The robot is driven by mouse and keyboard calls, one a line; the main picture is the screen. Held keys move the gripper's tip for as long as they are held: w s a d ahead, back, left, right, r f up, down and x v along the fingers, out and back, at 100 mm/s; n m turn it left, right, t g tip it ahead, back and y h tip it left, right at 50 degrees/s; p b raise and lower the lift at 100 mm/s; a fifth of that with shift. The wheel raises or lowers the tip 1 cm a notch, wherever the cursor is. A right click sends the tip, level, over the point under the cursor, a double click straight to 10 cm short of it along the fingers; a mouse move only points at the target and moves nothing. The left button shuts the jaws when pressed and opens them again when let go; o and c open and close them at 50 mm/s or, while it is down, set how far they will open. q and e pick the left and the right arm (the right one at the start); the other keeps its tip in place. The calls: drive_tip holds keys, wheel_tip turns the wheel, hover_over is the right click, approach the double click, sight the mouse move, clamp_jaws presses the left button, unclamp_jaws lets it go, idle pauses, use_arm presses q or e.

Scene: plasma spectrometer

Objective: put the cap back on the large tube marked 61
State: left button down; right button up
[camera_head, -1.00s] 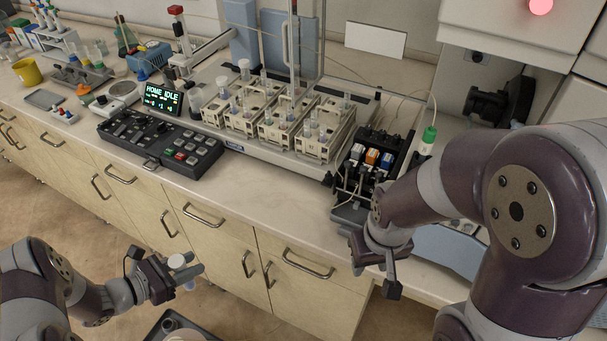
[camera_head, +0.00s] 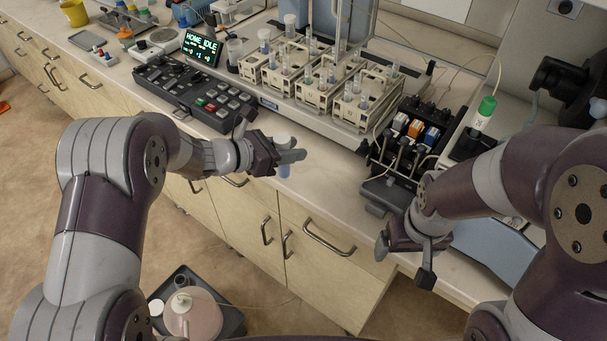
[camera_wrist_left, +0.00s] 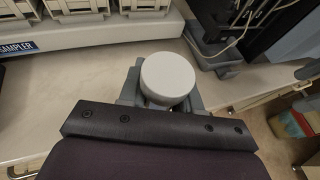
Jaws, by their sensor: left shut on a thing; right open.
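My left gripper (camera_head: 291,156) is shut on a tube with a wide white cap (camera_head: 282,137). A bluish lower end of the tube (camera_head: 284,171) shows below the fingers, in front of the counter edge. In the left wrist view the round white cap (camera_wrist_left: 167,78) sits between the fingers and hides the tube below it. Whether the cap is fully seated cannot be seen. No marking 61 is readable in any view. My right gripper (camera_head: 404,262) is open and empty, near the counter's front edge at the right.
Beige racks (camera_head: 299,81) with several tubes stand on the sampler deck. The black keypad (camera_head: 194,94) is to the left, the pump block (camera_head: 407,140) to the right. The counter front (camera_head: 320,165) is clear. A dark tray (camera_head: 232,318) with a bottle is on the floor.

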wheel_tip(320, 180, down, 4)
drive_tip(key=shift+s+d+r+b, duration=0.1)
drive_tip(key=shift+b, duration=1.15)
use_arm(q)
drive_tip(key=s+d+r, duration=0.2)
drive_tip(key=d+r, duration=0.5)
drive_tip(key=d, duration=0.5)
drive_tip(key=shift+r, duration=0.3)
drive_tip(key=w+a+f+p, duration=0.2)
drive_tip(key=w+a+f, duration=0.5)
drive_tip(key=w, duration=0.2)
drive_tip(key=shift+a, duration=0.3)
use_arm(e)
wheel_tip(320, 180, up, 2)
drive_tip(key=shift+r, duration=0.2)
use_arm(q)
wheel_tip(320, 180, down, 4)
drive_tip(key=shift+p, duration=0.45)
drive_tip(key=shift+f, duration=0.1)
use_arm(e)
drive_tip(key=shift+r, duration=0.25)
